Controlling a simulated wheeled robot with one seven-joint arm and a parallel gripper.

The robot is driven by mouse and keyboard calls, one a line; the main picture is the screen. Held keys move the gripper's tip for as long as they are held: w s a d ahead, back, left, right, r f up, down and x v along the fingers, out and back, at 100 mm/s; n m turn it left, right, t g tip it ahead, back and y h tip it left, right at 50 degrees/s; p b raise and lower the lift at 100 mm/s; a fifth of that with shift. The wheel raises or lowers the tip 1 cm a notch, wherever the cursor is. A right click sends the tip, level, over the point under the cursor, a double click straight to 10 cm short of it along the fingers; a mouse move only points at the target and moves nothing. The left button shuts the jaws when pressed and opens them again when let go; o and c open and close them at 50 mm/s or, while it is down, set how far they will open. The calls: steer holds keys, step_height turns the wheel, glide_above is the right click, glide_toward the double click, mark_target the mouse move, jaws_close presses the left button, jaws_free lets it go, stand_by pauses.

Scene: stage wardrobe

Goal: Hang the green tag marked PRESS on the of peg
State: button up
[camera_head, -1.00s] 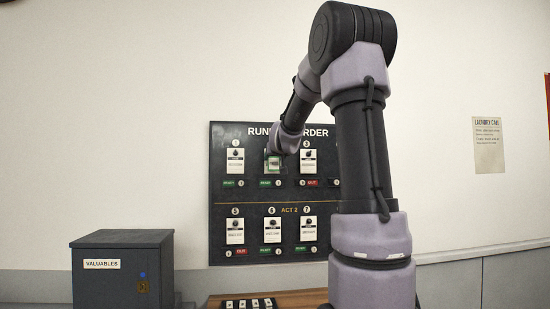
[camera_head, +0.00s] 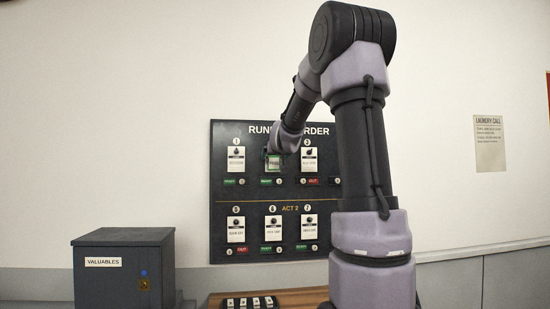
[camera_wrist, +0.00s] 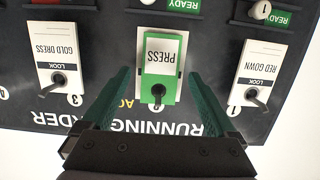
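The green tag marked PRESS (camera_wrist: 151,72) hangs on a dark peg (camera_wrist: 158,91) on the board, with the peg through its hole. A white card edge shows behind it. The wrist view is upside down, so the lettering reads inverted. My gripper (camera_wrist: 157,76) is open, with one finger on each side of the tag and clear gaps between. In the head view the green tag (camera_head: 274,163) is in the upper row, between the pegs numbered 1 and 3, just below my wrist. My fingers are hard to make out there.
The black running order board (camera_head: 222,206) carries white cards on other pegs, including RED GOWN (camera_wrist: 262,63) and GOLD DRESS (camera_wrist: 58,50). A VALUABLES box (camera_head: 120,270) stands at left. A small dark rack (camera_head: 249,302) with white pieces lies on the wooden surface (camera_head: 300,298).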

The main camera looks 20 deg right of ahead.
steer(key=v, duration=1.1)
steer(key=s+a+f+g+y, duration=0.2)
steer(key=s+a+f, duration=0.3)
steer(key=s, duration=0.4)
steer(key=s+a+f+g+y, duration=0.2)
steer(key=s+a+f, duration=0.3)
steer(key=s, duration=0.4)
steer(key=s+a+f+m+g+y, duration=0.1)
steer(key=s+a+f+g+y, duration=0.1)
steer(key=s+a+f+g, duration=0.2)
steer(key=s+a+f, duration=0.1)
steer(key=s+f, duration=0.2)
steer(key=s, duration=0.2)
steer(key=shift+s+a, duration=0.3)
steer(key=shift+a, duration=0.05)
